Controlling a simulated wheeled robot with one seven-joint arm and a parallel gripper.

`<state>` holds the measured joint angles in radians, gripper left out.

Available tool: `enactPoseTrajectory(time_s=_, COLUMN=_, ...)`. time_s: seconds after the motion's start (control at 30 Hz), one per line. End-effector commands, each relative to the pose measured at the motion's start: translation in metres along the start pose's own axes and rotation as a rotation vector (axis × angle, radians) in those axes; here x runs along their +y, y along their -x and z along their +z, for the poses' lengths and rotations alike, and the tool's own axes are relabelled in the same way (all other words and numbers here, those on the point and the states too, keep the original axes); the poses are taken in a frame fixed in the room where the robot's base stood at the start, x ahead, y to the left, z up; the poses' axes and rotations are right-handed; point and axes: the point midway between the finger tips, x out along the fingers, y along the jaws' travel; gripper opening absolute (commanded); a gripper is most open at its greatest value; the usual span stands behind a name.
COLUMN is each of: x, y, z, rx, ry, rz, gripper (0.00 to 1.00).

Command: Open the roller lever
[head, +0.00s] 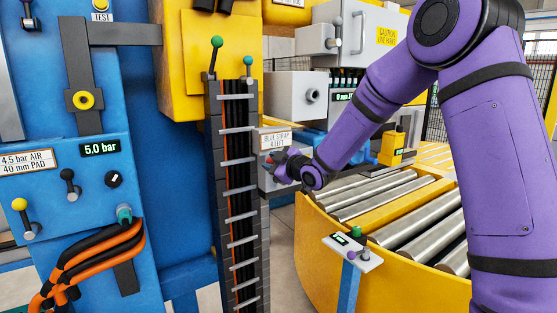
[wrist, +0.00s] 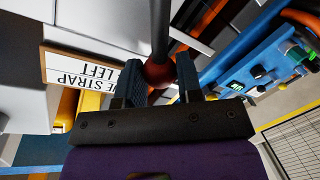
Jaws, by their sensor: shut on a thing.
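A lever with a dark grey shaft (wrist: 159,35) and a red ball knob shows in the wrist view. I take it for the roller lever. My gripper (wrist: 159,80) has its two blue-padded fingers on either side of the red knob, shut on it. In the head view, my gripper (head: 280,166) is at a grey box just below the white strap sign (head: 276,139). The knob is small there and mostly hidden by the fingers, so I cannot tell the lever's angle in that view.
A dark upright cable chain column (head: 238,190) with two green-knobbed levers stands left of my gripper. A yellow roller conveyor (head: 330,240) curves at the right, with a small control post (head: 352,252) in front. A blue panel (head: 90,200) with orange and black hoses fills the left.

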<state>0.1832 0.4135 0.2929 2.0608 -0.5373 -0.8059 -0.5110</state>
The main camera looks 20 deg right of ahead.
Motion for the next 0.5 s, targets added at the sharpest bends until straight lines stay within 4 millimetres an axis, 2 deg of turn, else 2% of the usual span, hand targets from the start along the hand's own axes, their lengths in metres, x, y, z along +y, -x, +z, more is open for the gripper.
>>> enactPoseTrajectory(time_s=0.5, x=-0.044, y=-0.008, z=0.001, rx=-0.092, ry=0.474, rz=-0.023, gripper=0.00)
